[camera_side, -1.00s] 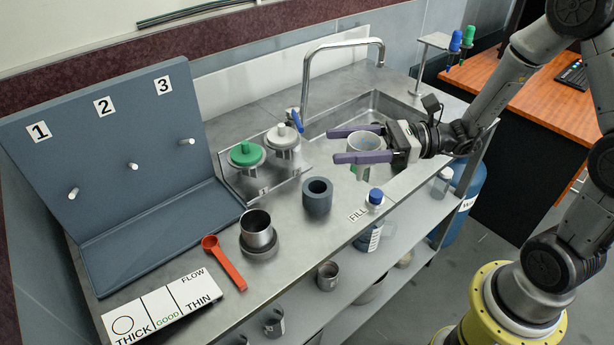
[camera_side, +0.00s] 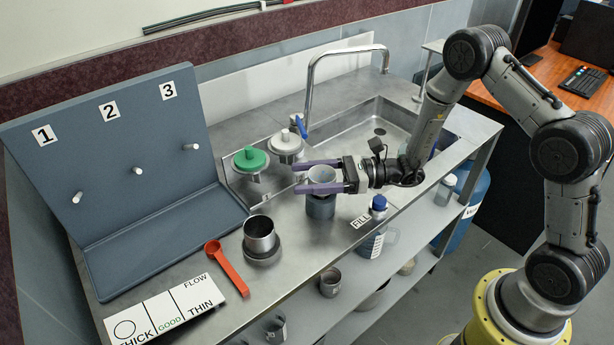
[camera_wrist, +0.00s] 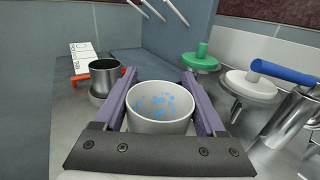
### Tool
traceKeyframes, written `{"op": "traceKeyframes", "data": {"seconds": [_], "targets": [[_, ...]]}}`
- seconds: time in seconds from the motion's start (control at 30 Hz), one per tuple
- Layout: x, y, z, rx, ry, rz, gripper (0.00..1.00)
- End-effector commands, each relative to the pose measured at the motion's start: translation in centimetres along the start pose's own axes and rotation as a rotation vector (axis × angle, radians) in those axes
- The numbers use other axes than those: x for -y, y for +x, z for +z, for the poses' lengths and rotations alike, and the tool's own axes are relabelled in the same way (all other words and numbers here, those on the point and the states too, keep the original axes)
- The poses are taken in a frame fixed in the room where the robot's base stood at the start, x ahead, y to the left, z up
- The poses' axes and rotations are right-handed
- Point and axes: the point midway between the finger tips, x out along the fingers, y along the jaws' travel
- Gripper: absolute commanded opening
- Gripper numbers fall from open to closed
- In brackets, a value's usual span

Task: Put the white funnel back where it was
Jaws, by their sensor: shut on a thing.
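My gripper (camera_side: 309,176) is shut on a pale grey-white, funnel-like cup (camera_side: 322,173), held upright between its purple fingers. The wrist view shows this cup (camera_wrist: 160,110) open at the top, with blue drops inside. The cup is at the top of the dark grey round holder (camera_side: 320,207); I cannot tell whether it rests there. I cannot tell which white piece the task means.
A steel cup (camera_side: 260,236) stands to the left, beside a red spoon (camera_side: 226,267) and a flow card (camera_side: 180,308). A blue-capped bottle (camera_side: 379,206) is close on the right. The tap (camera_side: 311,85) rises behind. The grey pegboard (camera_side: 110,150) has empty pegs.

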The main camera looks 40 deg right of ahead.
Motion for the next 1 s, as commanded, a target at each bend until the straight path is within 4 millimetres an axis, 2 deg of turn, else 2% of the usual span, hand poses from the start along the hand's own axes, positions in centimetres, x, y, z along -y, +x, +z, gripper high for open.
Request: {"op": "traceKeyframes", "data": {"seconds": [0.33,0.37,0.5,0.83,1.0], "targets": [[0.0,0.0,-0.2,0.001,-0.001,0.000,0.10],[0.0,0.0,-0.3,0.001,-0.002,0.000,0.74],[0.0,0.0,-0.2,0.001,-0.002,0.000,1.00],[0.0,-0.1,0.1,0.000,-0.001,-0.001,1.00],[0.2,-2.5,0.0,-0.001,0.000,-0.006,1.00]]}}
